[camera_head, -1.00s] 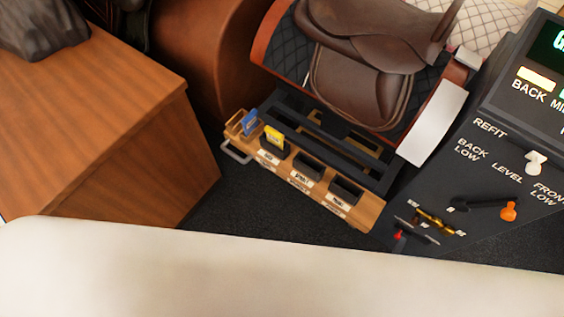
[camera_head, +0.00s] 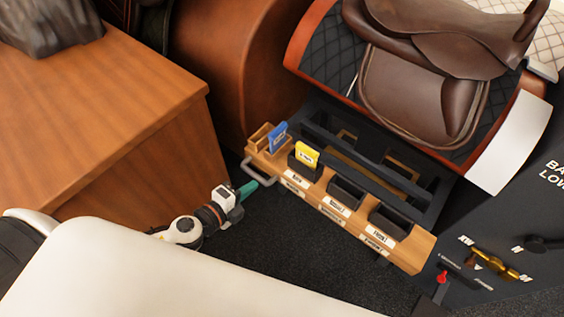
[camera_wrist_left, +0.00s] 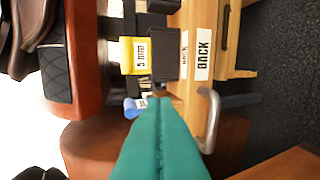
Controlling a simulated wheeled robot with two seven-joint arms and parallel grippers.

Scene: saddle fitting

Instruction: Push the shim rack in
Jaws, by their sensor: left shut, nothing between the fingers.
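The shim rack (camera_head: 345,205) is a wooden drawer-like tray standing out from the dark frame below the saddle. It has a grey handle (camera_head: 258,172) at its left end, a blue shim (camera_head: 277,137), a yellow shim (camera_head: 305,155) and dark slots along its front. My left gripper (camera_head: 248,188), with teal fingers, is shut and empty, close by the handle end of the rack. In the left wrist view the teal fingers (camera_wrist_left: 160,140) point toward the rack, with the handle (camera_wrist_left: 211,120) just to their right. Contact with the rack cannot be told. My right gripper is not in view.
A wooden cabinet (camera_head: 120,130) stands at the left. The brown saddle (camera_head: 420,85) sits above the rack. A dark control panel (camera_head: 520,235) with levers is at the right. Dark carpet (camera_head: 290,245) is clear in front of the rack.

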